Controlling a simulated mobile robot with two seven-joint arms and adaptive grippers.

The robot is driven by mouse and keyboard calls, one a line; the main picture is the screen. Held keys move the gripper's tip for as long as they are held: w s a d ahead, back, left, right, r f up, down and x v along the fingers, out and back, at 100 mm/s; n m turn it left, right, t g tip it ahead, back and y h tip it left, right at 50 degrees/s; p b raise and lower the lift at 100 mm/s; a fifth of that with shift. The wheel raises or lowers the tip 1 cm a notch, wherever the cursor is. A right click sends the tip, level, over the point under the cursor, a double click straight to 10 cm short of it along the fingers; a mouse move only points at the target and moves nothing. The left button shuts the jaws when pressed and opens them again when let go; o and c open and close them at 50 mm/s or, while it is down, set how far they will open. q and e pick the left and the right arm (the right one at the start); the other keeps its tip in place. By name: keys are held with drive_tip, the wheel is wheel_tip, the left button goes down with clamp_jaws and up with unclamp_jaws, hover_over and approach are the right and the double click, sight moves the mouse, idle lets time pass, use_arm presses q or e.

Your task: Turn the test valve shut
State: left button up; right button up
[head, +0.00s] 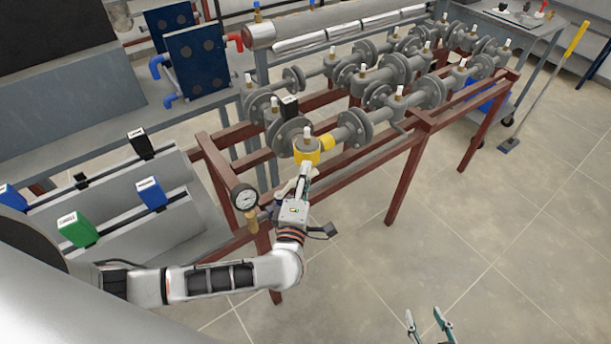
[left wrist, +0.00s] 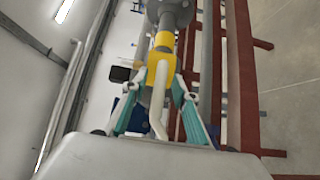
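The test valve appears as a yellow valve body (head: 306,157) at the near end of the front pipe run. In the left wrist view the yellow body (left wrist: 162,60) carries a pale lever (left wrist: 158,98) that points back toward my palm. My left gripper (head: 302,178) is at this valve. Its teal fingers (left wrist: 162,92) stand apart, one on each side of the lever. I cannot tell whether either finger touches it. My right gripper (head: 429,322) is open and empty above the floor at the bottom edge of the head view.
A red-brown frame (head: 405,172) carries grey flanged pipes with several small valves. A pressure gauge (head: 244,198) stands close to the left of my left gripper. Grey panels with a green box (head: 77,229) and a blue box (head: 151,193) are at left.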

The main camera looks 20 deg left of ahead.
use_arm(q)
clamp_jaws()
drive_tip(key=shift+w, duration=0.1)
